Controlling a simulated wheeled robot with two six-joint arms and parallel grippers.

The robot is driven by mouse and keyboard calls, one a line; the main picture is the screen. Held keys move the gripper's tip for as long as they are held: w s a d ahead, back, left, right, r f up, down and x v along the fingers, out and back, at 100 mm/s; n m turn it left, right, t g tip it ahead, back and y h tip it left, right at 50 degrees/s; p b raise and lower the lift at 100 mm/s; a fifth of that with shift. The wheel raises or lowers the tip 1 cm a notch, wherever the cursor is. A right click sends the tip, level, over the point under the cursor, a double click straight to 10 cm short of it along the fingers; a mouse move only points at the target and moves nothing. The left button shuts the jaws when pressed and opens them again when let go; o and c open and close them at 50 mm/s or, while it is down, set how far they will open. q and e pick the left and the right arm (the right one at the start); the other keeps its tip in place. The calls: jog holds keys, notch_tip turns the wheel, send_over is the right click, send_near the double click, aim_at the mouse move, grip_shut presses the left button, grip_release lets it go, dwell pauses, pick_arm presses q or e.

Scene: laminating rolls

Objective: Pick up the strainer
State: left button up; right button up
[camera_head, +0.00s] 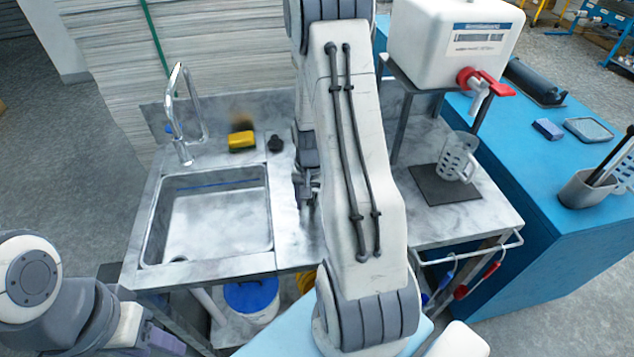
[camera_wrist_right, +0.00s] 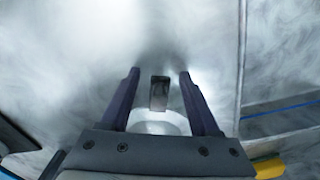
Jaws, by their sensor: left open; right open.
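A white perforated cup-shaped vessel (camera_head: 457,158), which looks like the strainer, stands on a dark square mat (camera_head: 445,185) on the right of the metal counter. My right gripper (camera_head: 307,190) is over the counter just right of the sink, well left of that vessel and partly hidden by my arm. In the right wrist view my right gripper (camera_wrist_right: 158,75) is open. A pale round form (camera_wrist_right: 160,124) with a small dark rectangular piece shows between its fingers; I cannot tell what it is.
The sink (camera_head: 215,215) with its tap (camera_head: 183,120) is on the left. A yellow sponge (camera_head: 242,141) and small dark object (camera_head: 275,143) lie behind it. A white tank (camera_head: 450,40) with a red tap stands above the mat. A utensil holder (camera_head: 582,190) is at right.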

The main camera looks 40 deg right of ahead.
grip_shut()
jog(key=shift+r, duration=0.1)
